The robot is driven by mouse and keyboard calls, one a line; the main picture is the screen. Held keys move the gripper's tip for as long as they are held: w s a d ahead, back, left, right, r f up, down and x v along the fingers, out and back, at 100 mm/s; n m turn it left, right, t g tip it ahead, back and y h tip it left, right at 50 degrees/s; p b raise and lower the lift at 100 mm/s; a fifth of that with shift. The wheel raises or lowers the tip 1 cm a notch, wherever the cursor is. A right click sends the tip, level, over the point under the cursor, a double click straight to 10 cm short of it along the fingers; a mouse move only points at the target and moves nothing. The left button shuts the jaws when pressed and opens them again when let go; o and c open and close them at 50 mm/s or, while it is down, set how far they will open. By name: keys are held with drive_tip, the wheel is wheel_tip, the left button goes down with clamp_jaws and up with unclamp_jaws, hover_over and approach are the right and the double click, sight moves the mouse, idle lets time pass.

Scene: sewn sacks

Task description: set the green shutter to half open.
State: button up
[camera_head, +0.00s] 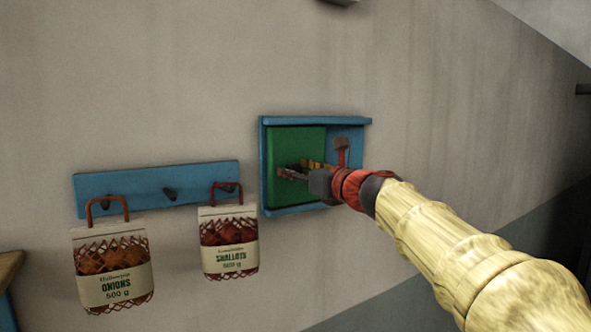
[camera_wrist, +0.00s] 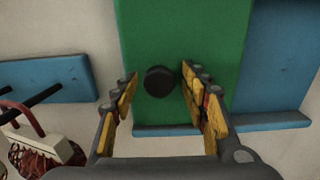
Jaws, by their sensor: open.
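The green shutter (camera_head: 297,147) sits in a blue frame (camera_head: 264,165) on the wall. It covers the left part of the frame, and a blue area shows uncovered on its right. In the wrist view the shutter (camera_wrist: 215,45) carries a dark round knob (camera_wrist: 159,81). My gripper (camera_wrist: 158,84) is open, with one finger on each side of the knob and gaps between. In the head view my gripper (camera_head: 293,173) is in front of the shutter and hides its lower right part and the knob. I cannot tell whether the fingers touch the shutter.
A blue peg rail (camera_head: 140,189) is on the wall left of the frame. A sack of onions (camera_head: 115,286) and a sack labelled shallots (camera_head: 229,259) hang from it.

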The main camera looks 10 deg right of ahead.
drive_tip(key=shift+w+a, duration=0.2)
drive_tip(key=shift+w, duration=0.15)
drive_tip(key=shift+c, duration=0.5)
clamp_jaws()
